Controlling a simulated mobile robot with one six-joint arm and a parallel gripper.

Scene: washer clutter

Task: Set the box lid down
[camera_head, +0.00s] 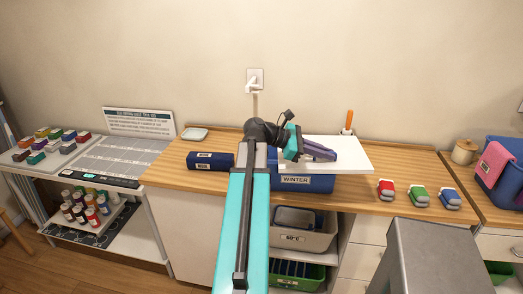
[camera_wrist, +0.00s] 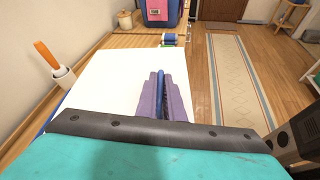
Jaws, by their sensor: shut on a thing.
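The box lid is a flat white panel (camera_head: 350,158) in the head view, and it fills the left middle of the wrist view (camera_wrist: 105,85). My gripper (camera_head: 330,154) has purple fingers, shut on a blue strip at the middle of the lid in the wrist view (camera_wrist: 162,92). The lid looks about level. A blue box labelled WINTER (camera_head: 296,184) is below it at the counter's front. The lid reaches past the box to the right. The box's top is hidden, and I cannot tell whether the lid touches it.
A dark blue case (camera_head: 212,160) lies left on the wooden counter (camera_head: 170,178). Red (camera_head: 386,189), green and blue small packs stand right. An orange-handled tool (camera_head: 349,122) stands behind the lid. A grey bin (camera_head: 304,232) is on the shelf below. Bare counter lies between lid and packs.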

